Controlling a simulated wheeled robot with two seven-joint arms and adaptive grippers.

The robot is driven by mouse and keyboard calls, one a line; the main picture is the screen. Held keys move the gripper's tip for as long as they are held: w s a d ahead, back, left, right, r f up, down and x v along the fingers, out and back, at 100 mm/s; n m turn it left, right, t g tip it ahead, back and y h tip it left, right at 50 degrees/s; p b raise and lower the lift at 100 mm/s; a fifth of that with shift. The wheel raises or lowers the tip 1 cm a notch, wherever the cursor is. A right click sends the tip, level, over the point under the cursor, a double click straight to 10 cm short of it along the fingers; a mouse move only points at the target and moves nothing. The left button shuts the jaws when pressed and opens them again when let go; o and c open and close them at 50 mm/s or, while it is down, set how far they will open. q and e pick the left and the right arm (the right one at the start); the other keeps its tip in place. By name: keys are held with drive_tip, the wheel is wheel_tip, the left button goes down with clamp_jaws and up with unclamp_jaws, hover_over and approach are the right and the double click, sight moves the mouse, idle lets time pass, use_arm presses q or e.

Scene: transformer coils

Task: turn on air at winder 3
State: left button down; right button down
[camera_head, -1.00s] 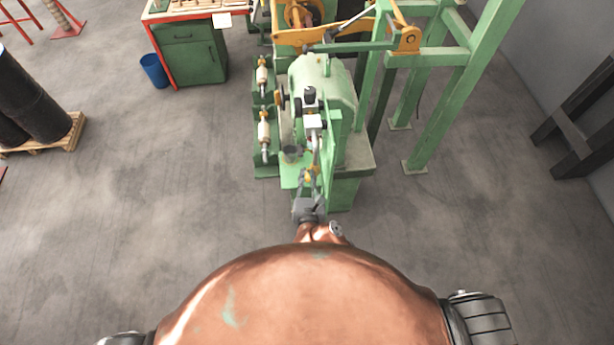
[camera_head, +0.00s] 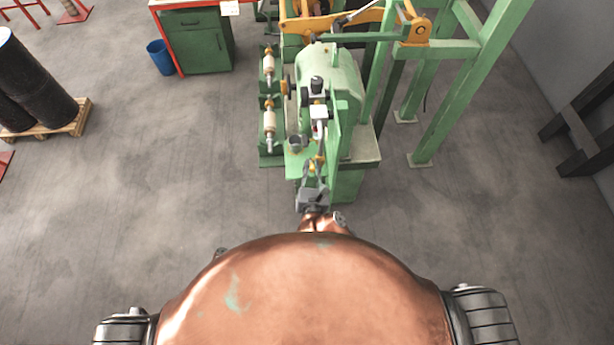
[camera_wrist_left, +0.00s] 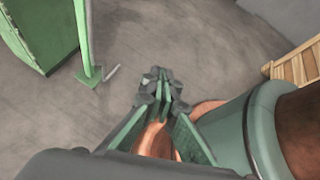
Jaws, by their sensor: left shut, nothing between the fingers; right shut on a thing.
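The green winder (camera_head: 345,80) stands straight ahead of me in the head view. On its near side is an air unit (camera_head: 318,112) with a black knob and a pale body, and a line runs down from it to a small yellow valve handle (camera_head: 318,160). My right gripper (camera_head: 316,172) is shut on the yellow handle; its fingers hide part of it. My left gripper (camera_wrist_left: 163,82) shows in the left wrist view, shut and empty over bare floor, away from the winder. I cannot read a number on the winder.
A green frame (camera_head: 450,110) stands right of the winder. A green cabinet (camera_head: 205,45) and a blue bin (camera_head: 160,57) are at the back left. Black drums (camera_head: 40,80) stand on a pallet (camera_head: 70,125) at the left. The floor between is clear.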

use_arm(q)
drive_tip(key=w+d+r+n+t+h, duration=0.1)
drive_tip(key=w+d+r+n+h, duration=0.3)
drive_tip(key=r, duration=0.6)
drive_tip(key=w+r+t+h, duration=0.1)
drive_tip(key=w+r+h, duration=0.2)
drive_tip(key=w+r, duration=0.55)
drive_tip(key=w+d+r+n+t+h, duration=0.1)
drive_tip(key=w+d+r+n+h, duration=0.15)
drive_tip(key=r, duration=1.05)
use_arm(e)
drive_tip(key=shift+r, duration=0.1)
use_arm(q)
drive_tip(key=w+d+r, duration=0.5)
drive_tip(key=d+r, duration=0.1)
drive_tip(key=d, duration=0.2)
drive_tip(key=shift+r+h, duration=0.25)
drive_tip(key=shift+h, duration=0.1)
drive_tip(key=shift+w, duration=0.1)
drive_tip(key=shift+w+r, duration=0.4)
drive_tip(key=shift+r, duration=0.3)
use_arm(e)
drive_tip(key=c, duration=2.2)
unclamp_jaws()
drive_tip(key=o, duration=0.3)
drive_tip(key=shift+f, duration=0.25)
